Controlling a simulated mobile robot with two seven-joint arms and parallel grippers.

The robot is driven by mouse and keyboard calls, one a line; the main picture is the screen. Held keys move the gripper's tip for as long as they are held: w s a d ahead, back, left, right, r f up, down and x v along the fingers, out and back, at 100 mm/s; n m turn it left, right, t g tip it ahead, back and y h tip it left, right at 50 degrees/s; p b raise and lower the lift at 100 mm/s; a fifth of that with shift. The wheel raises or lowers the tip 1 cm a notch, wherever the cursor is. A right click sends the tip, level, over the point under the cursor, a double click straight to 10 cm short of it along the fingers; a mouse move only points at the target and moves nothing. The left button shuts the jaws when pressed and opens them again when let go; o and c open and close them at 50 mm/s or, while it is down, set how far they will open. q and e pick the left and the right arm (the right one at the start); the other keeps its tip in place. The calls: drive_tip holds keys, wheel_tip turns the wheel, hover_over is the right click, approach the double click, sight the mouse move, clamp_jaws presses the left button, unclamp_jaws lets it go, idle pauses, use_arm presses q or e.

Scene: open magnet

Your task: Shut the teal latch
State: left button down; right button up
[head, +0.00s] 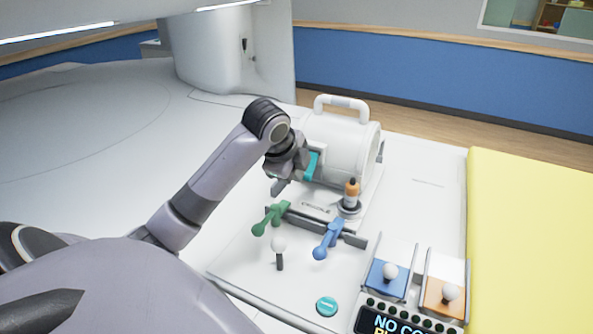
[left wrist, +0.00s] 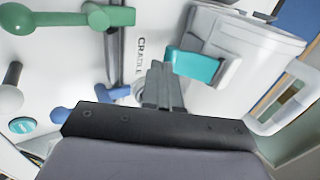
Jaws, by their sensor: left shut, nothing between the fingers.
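The teal latch (head: 312,166) sits at the left end of a white cylinder (head: 345,148) with a top handle. In the left wrist view the teal latch (left wrist: 194,66) juts out from a white bracket on the cylinder. I cannot tell from its angle whether it is fully open. My left gripper (head: 279,187) is shut and empty, just left of the latch in the head view. In the left wrist view its fingertips (left wrist: 158,68) are beside the latch's free end, with a small gap seeming to show. My right gripper is not in view.
A green lever (head: 270,218) and a blue lever (head: 328,240) stand in front of the cylinder. An orange-and-black knob (head: 351,192) stands at its front right. A white-knobbed stick (head: 279,250), a teal button (head: 326,306) and two slider panels are nearer. A yellow surface (head: 525,240) lies right.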

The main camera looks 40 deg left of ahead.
use_arm(q)
drive_tip(key=shift+w+a+f, duration=0.1)
drive_tip(key=shift+w+f, duration=0.1)
drive_tip(key=shift+w, duration=0.1)
drive_tip(key=shift+f+t+b, duration=0.3)
drive_tip(key=shift+t+b, duration=0.4)
drive_tip(key=shift+b, duration=0.05)
